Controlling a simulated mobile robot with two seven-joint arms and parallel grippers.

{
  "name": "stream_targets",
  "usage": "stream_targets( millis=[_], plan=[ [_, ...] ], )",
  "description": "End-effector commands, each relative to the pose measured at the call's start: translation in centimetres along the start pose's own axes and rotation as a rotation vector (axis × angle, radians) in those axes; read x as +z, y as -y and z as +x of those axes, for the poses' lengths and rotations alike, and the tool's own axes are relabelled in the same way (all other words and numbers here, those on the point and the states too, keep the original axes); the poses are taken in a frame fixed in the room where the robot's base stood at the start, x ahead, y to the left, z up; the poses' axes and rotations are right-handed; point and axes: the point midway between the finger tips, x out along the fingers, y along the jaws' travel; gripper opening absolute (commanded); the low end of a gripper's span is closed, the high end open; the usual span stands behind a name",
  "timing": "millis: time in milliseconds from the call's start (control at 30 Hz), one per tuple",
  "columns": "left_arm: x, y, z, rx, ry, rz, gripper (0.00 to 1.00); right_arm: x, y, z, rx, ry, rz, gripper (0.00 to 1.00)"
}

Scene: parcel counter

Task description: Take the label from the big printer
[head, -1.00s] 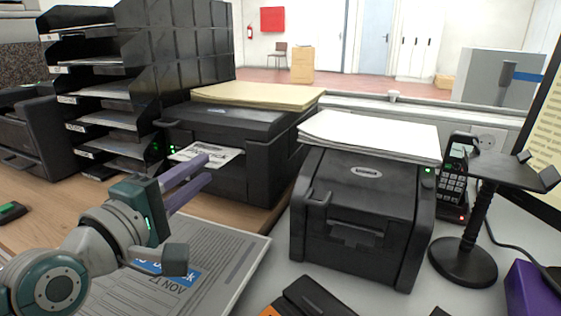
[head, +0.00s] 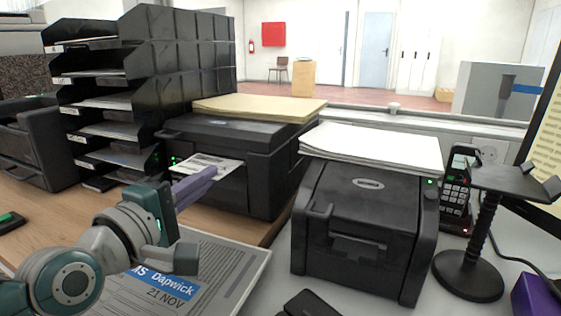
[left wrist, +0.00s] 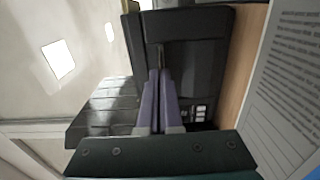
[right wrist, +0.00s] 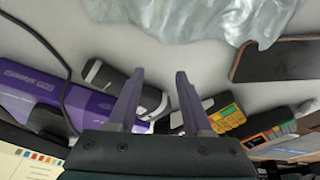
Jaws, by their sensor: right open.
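The big black printer (head: 262,178) stands at centre-left with a stack of yellowish paper on top. A white printed label (head: 207,163) sticks out of its front slot. My left gripper (head: 208,174) has its purple fingers at the label's near edge. In the left wrist view the fingers (left wrist: 159,75) are close together, with a thin grey edge between the tips that looks like the label seen side-on. The printer (left wrist: 205,60) fills the middle there. My right gripper (right wrist: 160,72) is open and empty in the right wrist view, outside the head view.
A second black printer (head: 365,220) with white paper on top stands to the right. Black letter trays (head: 190,60) rise behind at left. A flat printed parcel (head: 235,268) lies in front. A stand (head: 480,235) and a handset (head: 456,195) are at right.

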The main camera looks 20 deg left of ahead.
Motion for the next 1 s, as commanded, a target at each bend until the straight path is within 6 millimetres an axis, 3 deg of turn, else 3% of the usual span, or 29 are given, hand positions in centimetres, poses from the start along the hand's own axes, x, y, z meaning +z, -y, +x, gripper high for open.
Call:
stream_targets(
  millis=[367,1000],
  plan=[
    [0.0,-0.1,0.0,0.0,0.0,0.0,0.0,-0.1,0.1,-0.1,-0.001,0.0,0.002,0.5],
    [0.0,-3.1,-1.2,-0.001,0.0,0.0,0.0,-1.1,0.0,-3.5,-0.004,-0.001,0.005,0.5]
  ],
)
